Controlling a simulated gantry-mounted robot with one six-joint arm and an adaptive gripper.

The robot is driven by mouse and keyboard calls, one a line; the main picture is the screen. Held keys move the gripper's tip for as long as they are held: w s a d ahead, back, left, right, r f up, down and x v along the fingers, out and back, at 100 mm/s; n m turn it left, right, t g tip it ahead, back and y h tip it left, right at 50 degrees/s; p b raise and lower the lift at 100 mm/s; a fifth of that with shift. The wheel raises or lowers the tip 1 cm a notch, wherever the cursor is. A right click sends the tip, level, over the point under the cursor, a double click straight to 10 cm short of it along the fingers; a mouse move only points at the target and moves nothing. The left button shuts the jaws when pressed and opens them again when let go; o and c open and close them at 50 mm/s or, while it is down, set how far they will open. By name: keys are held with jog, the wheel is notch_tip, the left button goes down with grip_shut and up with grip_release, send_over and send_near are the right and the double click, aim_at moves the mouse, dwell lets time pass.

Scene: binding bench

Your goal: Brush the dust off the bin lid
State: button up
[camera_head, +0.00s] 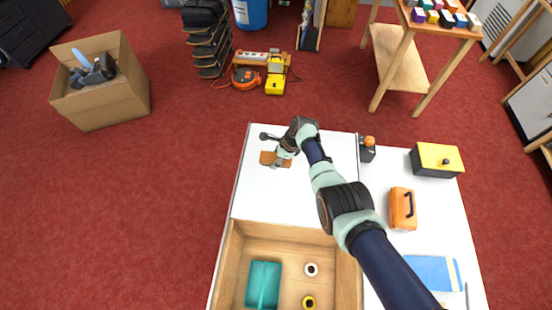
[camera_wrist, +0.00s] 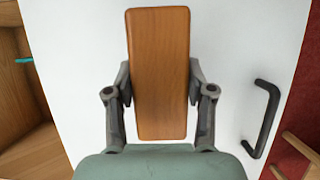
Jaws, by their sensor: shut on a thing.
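My gripper (camera_head: 284,155) is shut on a brush with a brown wooden back (camera_head: 268,158), over the far part of the white bin lid (camera_head: 270,200). In the wrist view the wooden back (camera_wrist: 160,75) sits between the two fingers of my gripper (camera_wrist: 160,90). The brush's bristles are hidden beneath it, so I cannot tell whether they touch the lid. The lid (camera_wrist: 230,60) has a black bar handle (camera_wrist: 262,118), at the right in the wrist view. I can make out no dust on the lid's visible part. My arm covers part of its right side.
In front of the lid, a wooden bin (camera_head: 231,255) holds a teal dustpan (camera_head: 263,284) and two tape rolls. Right of my arm are an orange case (camera_head: 402,208), a yellow-topped box (camera_head: 436,160), a dark holder with an orange ball (camera_head: 367,150) and blue sheets (camera_head: 432,271).

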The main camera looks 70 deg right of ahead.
notch_tip(320, 180, up, 3)
jog(key=p, duration=0.3)
jog(key=shift+r, duration=0.1)
dwell(0.3)
